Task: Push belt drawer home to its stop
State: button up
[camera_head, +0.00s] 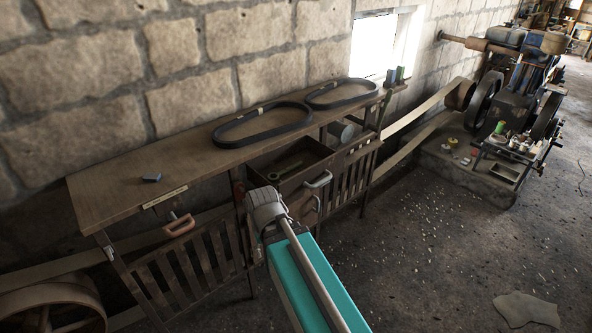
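The belt drawer (268,178) is a dark, open-topped box under the wooden bench, standing out from the bench front.
Two black belts (262,125) lie on the wooden bench top (115,190), with a small grey-blue block (151,178) at left. A reddish handle (180,227) juts from the bench front. An engine (515,95) stands at upper right. The floor (440,260) at right is mostly open.

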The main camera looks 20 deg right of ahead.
aim_at(321, 164)
jog(key=z, duration=0.2)
jog(key=i, duration=1.1)
jog(key=z, duration=0.75)
